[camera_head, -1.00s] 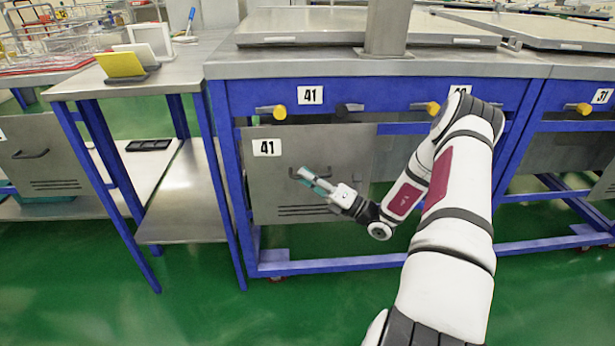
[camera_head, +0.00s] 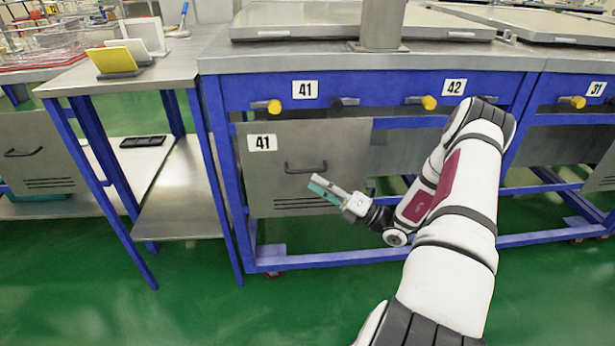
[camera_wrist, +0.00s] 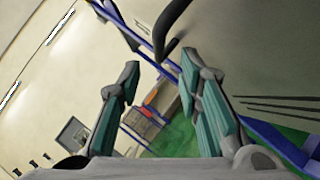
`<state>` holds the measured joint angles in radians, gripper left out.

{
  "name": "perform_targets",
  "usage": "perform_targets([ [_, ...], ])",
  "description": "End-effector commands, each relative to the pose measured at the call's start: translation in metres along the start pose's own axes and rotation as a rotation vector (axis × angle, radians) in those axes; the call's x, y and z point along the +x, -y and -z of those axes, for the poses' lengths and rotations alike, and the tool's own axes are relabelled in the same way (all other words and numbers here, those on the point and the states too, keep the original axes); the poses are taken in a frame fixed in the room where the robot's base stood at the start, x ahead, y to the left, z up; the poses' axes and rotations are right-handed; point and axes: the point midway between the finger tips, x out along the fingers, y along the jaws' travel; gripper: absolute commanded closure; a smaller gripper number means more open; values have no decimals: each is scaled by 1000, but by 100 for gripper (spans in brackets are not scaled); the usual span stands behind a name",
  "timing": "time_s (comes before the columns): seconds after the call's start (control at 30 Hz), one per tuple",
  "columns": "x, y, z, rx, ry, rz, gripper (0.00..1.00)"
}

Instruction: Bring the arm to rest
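My gripper (camera_head: 325,190) is in front of the grey panel labelled 41 (camera_head: 262,185) in the head view, a little right of and below its dark handle (camera_head: 306,168). In the wrist view my gripper (camera_wrist: 160,105) has two teal-padded fingers standing well apart with nothing between them. The same handle (camera_wrist: 172,28) shows beyond the fingertips at the top of the wrist view. The gripper looks apart from it. My arm reaches in from the lower right, bent at the elbow.
A blue-framed workbench (camera_head: 420,62) with yellow and black knobs fills the middle. A metal side table (camera_head: 75,82) stands at left with a yellow card holder (camera_head: 112,61). Green floor (camera_head: 190,300) is open in front. Another bench stands at right.

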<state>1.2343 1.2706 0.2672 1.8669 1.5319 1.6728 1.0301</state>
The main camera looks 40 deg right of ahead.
Motion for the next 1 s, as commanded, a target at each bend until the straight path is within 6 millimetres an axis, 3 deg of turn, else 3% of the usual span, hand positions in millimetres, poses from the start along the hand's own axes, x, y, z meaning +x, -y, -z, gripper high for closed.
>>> perform_targets([
  [0.23, -46, 1, 0, 1, 2, 2, 68],
  [0.53, -65, 0, 1, 1, -1, 1, 68],
  [0.77, -62, -2, 1, -5, -12, -3, 68],
  [0.87, -48, -14, 3, -35, -74, -22, 68],
  [1.0, -9, -52, 14, -132, -262, -88, 68],
])
